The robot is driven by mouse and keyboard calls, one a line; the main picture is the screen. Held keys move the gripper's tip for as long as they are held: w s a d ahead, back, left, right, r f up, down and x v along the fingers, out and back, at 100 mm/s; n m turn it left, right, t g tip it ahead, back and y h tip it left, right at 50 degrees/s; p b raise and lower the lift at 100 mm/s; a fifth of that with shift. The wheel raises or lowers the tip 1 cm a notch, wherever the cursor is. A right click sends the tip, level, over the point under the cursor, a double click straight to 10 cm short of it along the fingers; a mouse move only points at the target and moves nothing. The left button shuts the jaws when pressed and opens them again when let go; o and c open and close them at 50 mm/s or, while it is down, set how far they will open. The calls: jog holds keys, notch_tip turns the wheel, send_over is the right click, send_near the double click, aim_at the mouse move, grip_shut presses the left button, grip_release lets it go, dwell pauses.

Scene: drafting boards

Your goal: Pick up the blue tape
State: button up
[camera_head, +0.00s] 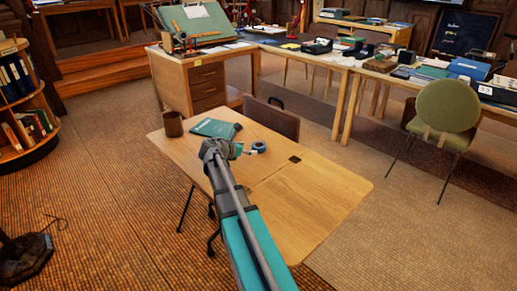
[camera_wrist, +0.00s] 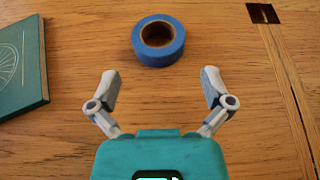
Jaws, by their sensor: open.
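The blue tape (camera_wrist: 176,50) is a roll lying flat on the wooden table, with its dark hole facing up. In the head view the blue tape (camera_head: 259,146) shows just right of my gripper (camera_head: 243,150). In the wrist view my gripper (camera_wrist: 159,88) is open and empty, its two fingers spread wide. The tape lies ahead of the fingertips, roughly centred between them and apart from both.
The wooden table (camera_head: 310,205) also holds a teal book (camera_head: 214,128), left of the tape in the wrist view (camera_wrist: 20,70), and a brown mug (camera_head: 173,124). A dark chair (camera_head: 271,121) stands at the far edge. The table's right part is clear.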

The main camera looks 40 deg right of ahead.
aim_at(254, 147)
jog(key=shift+b+x, duration=0.75)
jog(key=shift+x, duration=1.55)
jog(key=shift+w, duration=0.1)
jog(key=c, duration=0.8)
